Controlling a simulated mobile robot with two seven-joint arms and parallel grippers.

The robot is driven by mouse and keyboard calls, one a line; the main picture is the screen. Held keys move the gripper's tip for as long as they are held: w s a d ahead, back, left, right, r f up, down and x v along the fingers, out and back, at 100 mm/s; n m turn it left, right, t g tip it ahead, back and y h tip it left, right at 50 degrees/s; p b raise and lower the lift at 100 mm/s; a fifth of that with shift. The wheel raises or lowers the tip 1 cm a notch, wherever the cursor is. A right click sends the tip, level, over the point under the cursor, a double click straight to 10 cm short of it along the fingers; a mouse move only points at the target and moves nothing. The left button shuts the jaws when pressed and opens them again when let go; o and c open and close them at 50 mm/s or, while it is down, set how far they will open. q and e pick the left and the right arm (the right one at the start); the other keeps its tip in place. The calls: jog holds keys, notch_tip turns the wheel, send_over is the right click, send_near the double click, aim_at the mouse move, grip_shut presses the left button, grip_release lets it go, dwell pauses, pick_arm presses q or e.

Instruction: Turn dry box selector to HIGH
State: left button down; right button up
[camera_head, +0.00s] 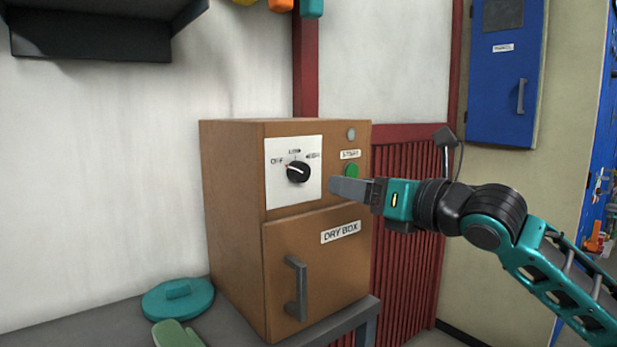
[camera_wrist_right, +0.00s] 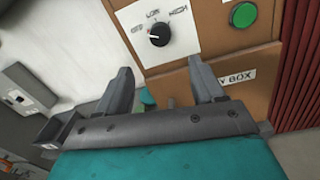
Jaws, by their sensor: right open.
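The dry box (camera_head: 232,190) is a brown cabinet on a grey table, labelled DRY BOX. Its black round selector (camera_head: 298,172) sits on a white plate (camera_head: 283,196) marked OFF, LOW and HIGH. The selector's white mark points up-left toward OFF. The selector also shows in the right wrist view (camera_wrist_right: 160,33), beyond the fingertips. My right gripper (camera_head: 338,187) is in front of the box's right side, right of the selector and apart from it. In the right wrist view its two fingers (camera_wrist_right: 160,75) are spread with nothing between them. My left gripper is not in view.
A green button (camera_head: 351,172) under a START label and a grey round lamp (camera_head: 351,134) are on the box's right. The box door has a grey handle (camera_head: 296,288). A teal lid (camera_head: 178,298) and a green mitt (camera_head: 176,334) lie at left. A blue cabinet (camera_head: 505,75) hangs behind.

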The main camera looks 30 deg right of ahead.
jog(key=p, duration=0.1)
send_near(303, 175)
jog(key=w, duration=0.2)
jog(key=w+p, duration=0.1)
jog(key=w, duration=0.2)
jog(key=w+a+p, duration=0.1)
jog(key=w, duration=0.1)
jog(key=shift+w+r, duration=0.1)
jog(key=shift+w, duration=0.05)
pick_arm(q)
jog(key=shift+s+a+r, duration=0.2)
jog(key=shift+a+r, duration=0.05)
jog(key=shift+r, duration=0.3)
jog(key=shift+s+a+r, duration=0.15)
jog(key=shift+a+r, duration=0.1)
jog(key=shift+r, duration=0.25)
pick_arm(e)
jog(key=shift+w+a, duration=0.2)
jog(key=shift+w, duration=0.4)
jog(key=c, duration=0.7)
pick_arm(q)
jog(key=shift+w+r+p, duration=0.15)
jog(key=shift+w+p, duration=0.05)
jog(key=shift+p, duration=0.1)
pick_arm(e)
jog(key=c, duration=0.4)
